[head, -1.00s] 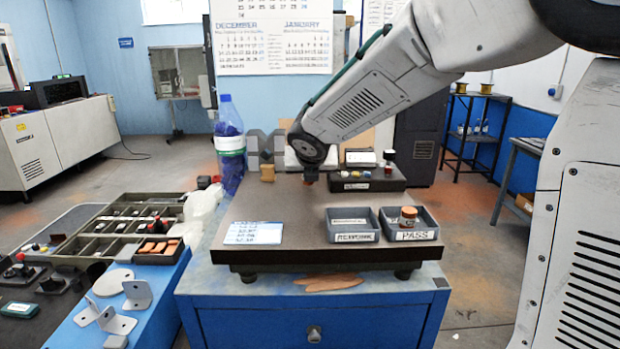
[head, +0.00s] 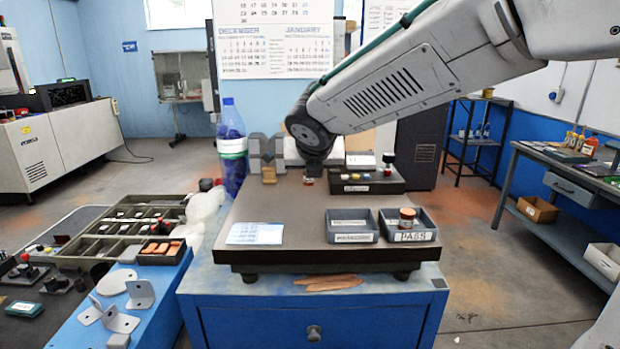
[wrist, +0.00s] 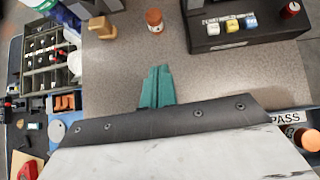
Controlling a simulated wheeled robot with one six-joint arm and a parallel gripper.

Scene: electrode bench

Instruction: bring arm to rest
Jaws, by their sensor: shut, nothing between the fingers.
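My arm reaches in from the upper right in the head view, with its wrist over the far part of the dark bench plate (head: 290,225). In the wrist view my gripper (wrist: 157,72) shows its teal fingers shut together, empty, above the plate. A small jar with an orange top (wrist: 154,20) stands on the plate ahead of the fingers, apart from them. In the head view the fingertips are hard to make out below the wrist.
A grey tray marked PASS (head: 425,237) holds a jar (head: 407,217); another grey tray (head: 338,238) is beside it. A button box (head: 372,187) stands at the back right, a blue bottle (head: 231,150) at the back left. A paper card (head: 256,233) lies front left. The plate's middle is clear.

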